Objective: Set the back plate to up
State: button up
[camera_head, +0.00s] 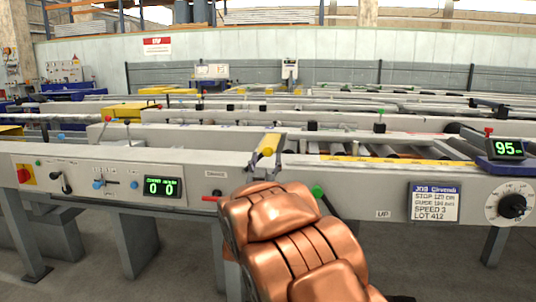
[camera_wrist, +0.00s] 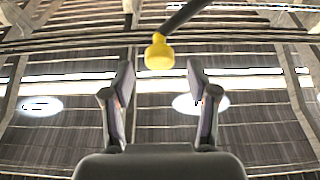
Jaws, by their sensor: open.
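A yellow knob (camera_head: 268,145) on a dark rod shows just beyond my gripper (camera_head: 266,162) in the head view. In the wrist view the yellow knob (camera_wrist: 159,53) sits between and slightly beyond the open fingertips of my gripper (camera_wrist: 159,68), with its rod running to the upper right. No contact with the knob can be seen. A label "UP" (camera_head: 383,214) is on the machine's front panel, right of my arm. Another small label (camera_head: 215,174), too small to read surely, is left of my arm. My copper arm hides the panel between them. No back plate can be told for sure.
Long runout rails lie behind. Space above the table looks clear.

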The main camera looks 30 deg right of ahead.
aim_at(267, 153)
jog(key=shift+b+x, duration=0.5)
jog(key=shift+x, duration=1.8)
grip_shut()
